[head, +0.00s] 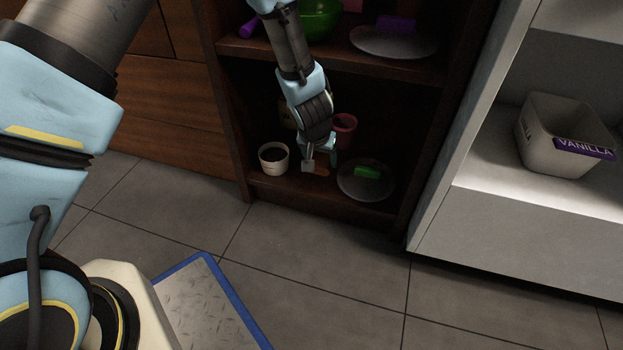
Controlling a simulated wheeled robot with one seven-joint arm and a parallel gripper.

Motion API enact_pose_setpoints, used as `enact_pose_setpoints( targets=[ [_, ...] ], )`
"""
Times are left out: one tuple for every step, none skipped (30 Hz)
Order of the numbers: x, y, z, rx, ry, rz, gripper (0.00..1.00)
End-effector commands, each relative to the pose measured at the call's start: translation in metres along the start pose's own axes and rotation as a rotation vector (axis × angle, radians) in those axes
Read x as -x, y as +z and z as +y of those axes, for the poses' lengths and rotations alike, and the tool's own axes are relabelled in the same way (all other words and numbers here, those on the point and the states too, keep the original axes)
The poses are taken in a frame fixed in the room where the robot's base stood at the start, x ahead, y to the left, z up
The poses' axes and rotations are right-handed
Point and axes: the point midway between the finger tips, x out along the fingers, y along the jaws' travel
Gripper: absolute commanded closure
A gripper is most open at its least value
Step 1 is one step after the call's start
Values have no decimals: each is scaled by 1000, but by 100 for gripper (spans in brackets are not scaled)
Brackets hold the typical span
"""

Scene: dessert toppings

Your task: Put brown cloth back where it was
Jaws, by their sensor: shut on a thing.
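My gripper (318,165) reaches down into the lower shelf of the dark wooden cabinet. It is shut on the brown cloth (321,171), a small orange-brown patch of which shows at the fingertips, just above or on the shelf board. Most of the cloth is hidden by the fingers. I cannot tell whether it touches the shelf.
A white cup with dark contents (273,158) stands left of my gripper. A plate with a green block (367,172) lies close on the right. A red cup (344,128) stands behind. The upper shelf holds a green bowl (320,22) and a plate (393,42).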

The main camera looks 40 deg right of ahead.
Motion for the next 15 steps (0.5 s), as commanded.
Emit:
enact_pose_setpoints(
  targets=[
    [-5,-2,-12,5,-2,1,87],
    [-6,-4,-17,4,-1,1,87],
    [-6,-6,-25,5,-2,2,87],
    [-9,-5,-27,3,0,0,87],
    [-17,-1,-24,1,2,-2,87],
    [-22,2,-24,0,1,-2,87],
    [-25,3,-24,0,2,-2,87],
    [-27,4,-24,1,2,-2,87],
    [-30,5,-24,1,1,-2,87],
    [-31,5,-24,1,1,-1,87],
    [-32,5,-24,0,1,-1,87],
    [-32,6,-24,0,0,0,87],
    [-33,6,-24,-1,0,0,87],
    [-34,6,-24,-1,0,0,87],
    [-36,7,-24,-1,0,0,87]
  ],
)
